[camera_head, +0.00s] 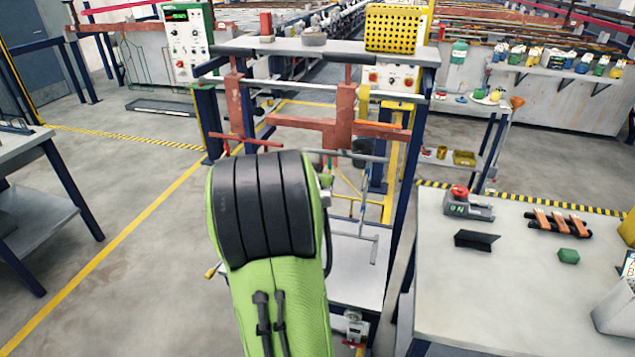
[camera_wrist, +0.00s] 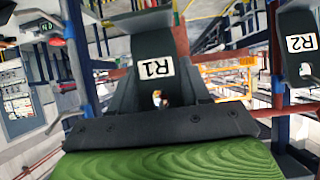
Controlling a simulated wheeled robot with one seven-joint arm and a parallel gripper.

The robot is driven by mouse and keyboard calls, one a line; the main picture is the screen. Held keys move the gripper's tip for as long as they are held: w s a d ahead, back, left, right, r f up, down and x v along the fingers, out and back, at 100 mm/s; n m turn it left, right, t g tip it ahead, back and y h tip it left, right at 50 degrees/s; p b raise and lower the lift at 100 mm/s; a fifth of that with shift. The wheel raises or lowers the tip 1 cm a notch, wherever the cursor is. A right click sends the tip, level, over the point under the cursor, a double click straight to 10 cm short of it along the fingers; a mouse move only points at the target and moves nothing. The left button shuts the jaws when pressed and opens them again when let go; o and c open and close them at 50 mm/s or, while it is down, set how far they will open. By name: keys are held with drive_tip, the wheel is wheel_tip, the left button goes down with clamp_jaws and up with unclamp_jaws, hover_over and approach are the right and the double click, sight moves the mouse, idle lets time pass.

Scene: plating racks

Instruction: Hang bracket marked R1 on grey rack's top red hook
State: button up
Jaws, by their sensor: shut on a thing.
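The dark grey bracket marked R1 (camera_wrist: 182,85) fills the middle of the wrist view, with a white label and a small hole below it. My gripper (camera_wrist: 160,128) is at its lower edge and shut on it; the fingertips are mostly hidden. In the head view my green and black arm covers the gripper and the bracket. Red crosspieces and rods (camera_head: 345,112) show on the stand just beyond my arm, with a grey rod (camera_head: 352,157) below them. I cannot tell which is the top red hook, or whether R1 touches any hook.
A second dark bracket marked R2 (camera_wrist: 293,62) is close on the right in the wrist view. The right table (camera_head: 500,300) holds a black angled piece (camera_head: 477,240), a green block (camera_head: 569,256) and a red-button box (camera_head: 468,203). Floor on the left is clear.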

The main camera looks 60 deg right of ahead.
drive_tip(key=o, duration=1.3)
drive_tip(key=shift+c, duration=0.2)
drive_tip(key=v, duration=1.5)
drive_tip(key=shift+a+r, duration=0.2)
drive_tip(key=shift+a, duration=0.1)
drive_tip(key=w+a+f+n+t+y, duration=0.2)
drive_tip(key=a+n+y, duration=0.25)
drive_tip(key=a, duration=0.55)
drive_tip(key=w+a+f+n+t+y, duration=0.25)
drive_tip(key=a+n, duration=0.25)
drive_tip(key=a, duration=0.5)
drive_tip(key=s+a+f+n+y, duration=0.2)
drive_tip(key=s+a+n+y, duration=0.2)
drive_tip(key=a, duration=0.7)
drive_tip(key=s+n, duration=0.2)
drive_tip(key=shift+a+n+g+y, duration=0.3)
drive_tip(key=shift+n+g, duration=0.05)
